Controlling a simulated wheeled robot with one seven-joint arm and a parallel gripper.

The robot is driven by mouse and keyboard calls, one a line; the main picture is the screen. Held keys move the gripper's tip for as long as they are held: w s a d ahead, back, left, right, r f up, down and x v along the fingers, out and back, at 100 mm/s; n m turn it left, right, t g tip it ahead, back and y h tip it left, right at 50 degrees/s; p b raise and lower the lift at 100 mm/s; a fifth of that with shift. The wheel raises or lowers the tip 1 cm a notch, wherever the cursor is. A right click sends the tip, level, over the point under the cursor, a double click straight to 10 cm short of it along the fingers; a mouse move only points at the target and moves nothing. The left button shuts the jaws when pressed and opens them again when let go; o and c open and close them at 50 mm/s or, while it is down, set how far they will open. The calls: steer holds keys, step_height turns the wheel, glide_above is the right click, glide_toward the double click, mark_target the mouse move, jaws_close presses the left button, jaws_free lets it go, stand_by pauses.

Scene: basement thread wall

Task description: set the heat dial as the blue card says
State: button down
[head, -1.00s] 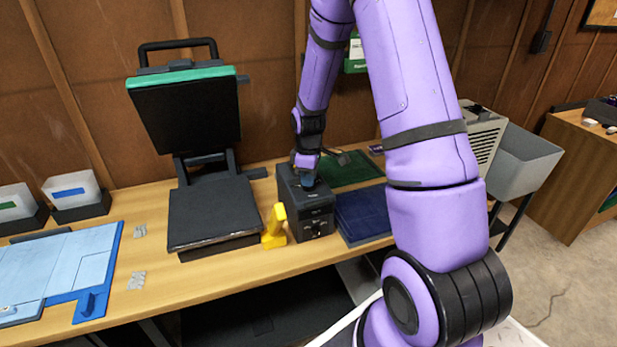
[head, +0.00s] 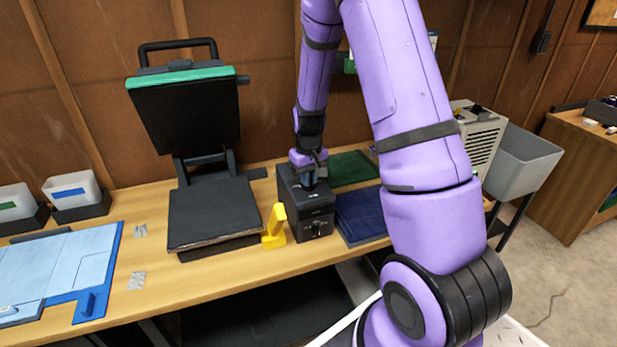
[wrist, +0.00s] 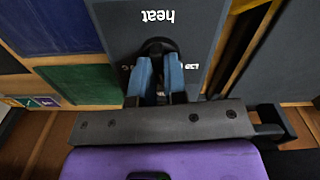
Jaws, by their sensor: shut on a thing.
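The black control box (head: 311,212) stands on the bench to the right of the press. In the wrist view its top (wrist: 120,18) carries the word "heat", upside down, and smaller white marks partly hidden by my fingers. The dark heat dial (wrist: 158,46) is on this top face. My gripper (wrist: 159,76) has its two blue fingers shut on the dial, one on each side. In the head view my gripper (head: 311,181) comes down on the box from above. The dial's pointer setting is hidden. I cannot pick out the blue card for sure.
The heat press (head: 214,212) stands open left of the box, with a yellow object (head: 275,226) between them. A dark blue mat (head: 362,216) and a green mat (head: 350,169) lie to the right. A light blue board (head: 70,262) and bins are at the left.

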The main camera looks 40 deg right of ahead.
steer(key=m, duration=1.3)
steer(key=shift+m, duration=0.5)
steer(key=c, duration=1.2)
jaws_free()
steer(key=shift+o, duration=0.2)
step_height(320, 180, up, 11)
